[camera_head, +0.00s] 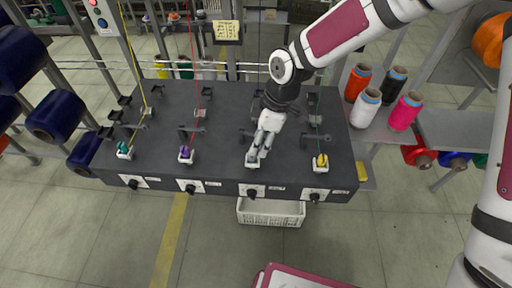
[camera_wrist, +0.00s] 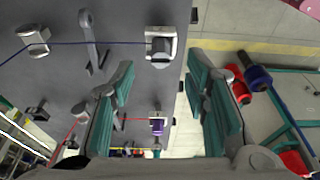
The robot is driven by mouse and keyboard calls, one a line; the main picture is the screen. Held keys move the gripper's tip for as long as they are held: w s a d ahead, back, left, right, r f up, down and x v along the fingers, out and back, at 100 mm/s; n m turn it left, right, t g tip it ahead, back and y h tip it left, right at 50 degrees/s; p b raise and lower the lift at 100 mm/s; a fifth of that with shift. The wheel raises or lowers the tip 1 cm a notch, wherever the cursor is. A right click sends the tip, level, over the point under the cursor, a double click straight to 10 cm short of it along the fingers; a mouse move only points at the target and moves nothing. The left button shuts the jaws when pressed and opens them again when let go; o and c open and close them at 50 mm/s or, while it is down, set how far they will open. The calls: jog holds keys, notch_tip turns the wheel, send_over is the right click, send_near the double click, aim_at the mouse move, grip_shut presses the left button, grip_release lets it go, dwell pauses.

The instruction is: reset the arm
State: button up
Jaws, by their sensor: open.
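My arm reaches in from the upper right in the head view, and my gripper (camera_head: 258,150) hangs low over the third station of the dark winding bench (camera_head: 160,112). In the wrist view my gripper (camera_wrist: 160,85) is open, with nothing between its fingers. A dark blue thread leads to the third station's white holder (camera_wrist: 161,47), which stands just beyond the fingers. In the head view the other stations carry a teal bobbin (camera_head: 124,149), a purple bobbin (camera_head: 186,152) and a yellow bobbin (camera_head: 321,160). My gripper partly hides the third station.
A white crate (camera_head: 271,220) stands below the bench's front edge. Large blue spools (camera_head: 55,115) hang at the left. Threads run up from the bench.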

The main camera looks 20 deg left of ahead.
jog(key=v, duration=0.7)
jog(key=s+d+r+m+t+h, duration=0.1)
jog(key=d+r+m+t+h, duration=0.1)
jog(key=d+r+m, duration=0.45)
jog(key=s+d+r+m+t+h, duration=0.1)
jog(key=d+r+m, duration=0.2)
jog(key=d+r, duration=0.65)
jog(key=s+d+r+m+t, duration=0.1)
jog(key=s+d+r+m, duration=0.1)
jog(key=s+d+m, duration=0.3)
jog(key=s+d+r+m+t, duration=0.2)
jog(key=s+d+r+m, duration=0.1)
jog(key=s+d+m, duration=0.3)
jog(key=s+d, duration=0.2)
jog(key=d, duration=0.1)
jog(key=shift+s+d, duration=0.3)
jog(key=shift+s, duration=0.05)
jog(key=shift+m, duration=0.25)
